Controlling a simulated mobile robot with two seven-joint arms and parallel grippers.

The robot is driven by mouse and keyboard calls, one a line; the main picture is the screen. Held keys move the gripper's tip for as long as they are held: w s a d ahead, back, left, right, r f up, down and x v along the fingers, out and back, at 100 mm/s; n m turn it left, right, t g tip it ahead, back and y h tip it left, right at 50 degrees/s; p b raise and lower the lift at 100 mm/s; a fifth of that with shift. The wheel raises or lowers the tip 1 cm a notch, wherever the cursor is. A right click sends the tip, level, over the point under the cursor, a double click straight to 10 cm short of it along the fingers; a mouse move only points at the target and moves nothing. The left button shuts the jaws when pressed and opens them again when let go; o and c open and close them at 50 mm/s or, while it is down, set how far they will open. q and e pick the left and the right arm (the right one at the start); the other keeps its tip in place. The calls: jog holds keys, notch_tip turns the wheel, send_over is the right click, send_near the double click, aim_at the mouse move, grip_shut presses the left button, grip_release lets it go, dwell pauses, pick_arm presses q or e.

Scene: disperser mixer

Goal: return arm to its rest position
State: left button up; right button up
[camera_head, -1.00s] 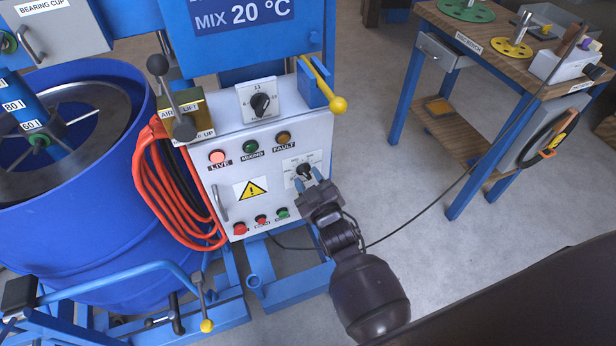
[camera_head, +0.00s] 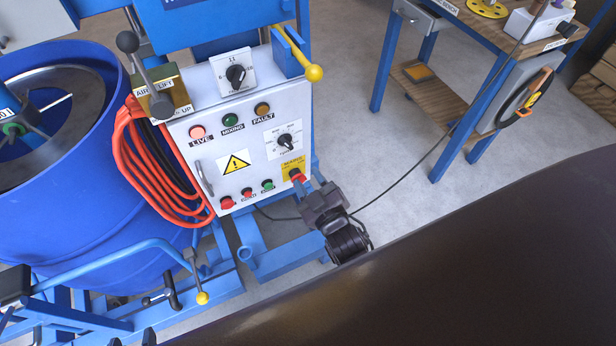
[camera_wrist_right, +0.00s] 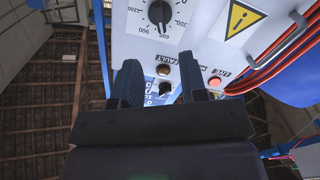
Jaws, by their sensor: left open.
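My right gripper (camera_head: 315,186) is just right of the lower right corner of the grey control panel (camera_head: 226,160), close to the red switch on a yellow plate (camera_head: 296,174). Whether it touches the switch cannot be told. In the right wrist view the panel appears upside down beyond my two dark fingers (camera_wrist_right: 158,84), which stand apart with nothing between them. My dark arm (camera_head: 450,260) fills the lower right of the head view and hides part of the wrist. My left gripper is not in view.
A blue drum (camera_head: 90,190) and looped orange cable (camera_head: 150,170) are left of the panel. A yellow-knobbed lever (camera_head: 312,73) projects at its upper right. A wooden workbench (camera_head: 535,40) stands at upper right. Bare floor (camera_head: 350,110) lies between panel and bench.

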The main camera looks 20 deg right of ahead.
dwell(0.4)
jog(key=s+d+f+m+g, duration=0.2)
jog(key=s+d, duration=0.3)
jog(key=s, duration=0.3)
jog(key=s+d+f+m+g+p, duration=0.1)
jog(key=s+d+f+m+g, duration=0.1)
jog(key=s+d+g, duration=0.3)
jog(key=s, duration=0.3)
jog(key=shift+s+f+m+h, duration=0.15)
jog(key=shift+f+m+h, duration=0.15)
jog(key=shift+f, duration=0.05)
